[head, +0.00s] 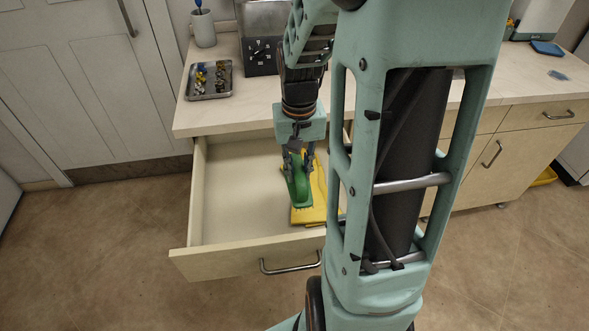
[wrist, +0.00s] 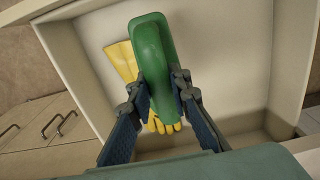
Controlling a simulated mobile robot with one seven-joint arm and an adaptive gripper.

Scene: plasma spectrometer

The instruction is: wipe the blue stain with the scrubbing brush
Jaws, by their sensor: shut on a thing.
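The green scrubbing brush (head: 299,190) is between the fingers of my gripper (head: 298,160), over the open drawer (head: 235,195). In the wrist view the brush (wrist: 155,60) fills the space between both fingers, and my gripper (wrist: 160,95) is shut on it. Its bristles are mostly hidden; a pale fringe shows at its lower edge in the head view. I cannot tell whether it touches the yellow gloves beneath.
Yellow gloves (head: 308,214) lie in the drawer, whose walls surround my gripper. A metal tray of small parts (head: 209,80), a mug (head: 203,28) and a dark dial device (head: 262,50) stand on the worktop. A blue flat item (head: 547,48) lies behind the stain.

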